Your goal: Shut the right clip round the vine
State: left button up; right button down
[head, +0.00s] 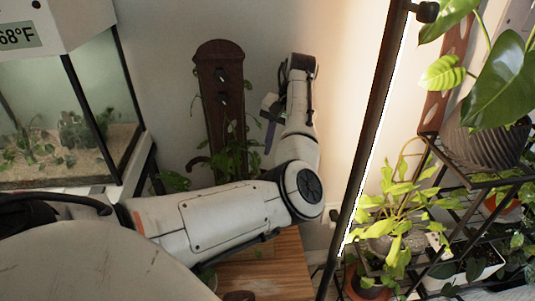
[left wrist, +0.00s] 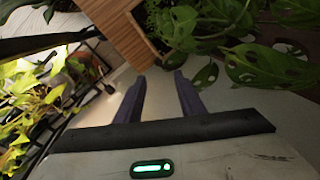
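A dark wooden board (head: 207,62) stands upright against the wall in the head view. Two small dark fittings, possibly the clips, sit one above the other: an upper one (head: 221,76) and a lower one (head: 222,97). I cannot tell whether either is open or shut, or which is the right one. A green leafy vine (head: 230,158) climbs the lower board. My left gripper (head: 269,138) is just right of the board, apart from it, its purple fingers pointing down. In the left wrist view its fingers (left wrist: 160,77) are apart with nothing between them. My right gripper is out of view.
A wooden tabletop (head: 262,268) lies below my left arm. A glass tank (head: 60,115) stands at the left. A dark pole (head: 372,120) and a metal shelf of potted plants (head: 400,235) stand at the right. Perforated leaves (left wrist: 270,66) hang close to my left fingers in the wrist view.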

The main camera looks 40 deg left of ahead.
pick_arm(q)
jog(key=f, duration=0.2)
jog(key=f+b, duration=0.1)
jog(key=f, duration=0.2)
jog(key=s+a+f+b, duration=0.1)
jog(key=f, duration=0.2)
jog(key=shift+f, duration=0.25)
jog(key=shift+a+f, duration=0.15)
jog(key=shift+f, duration=0.15)
jog(key=shift+c, duration=0.5)
grip_shut()
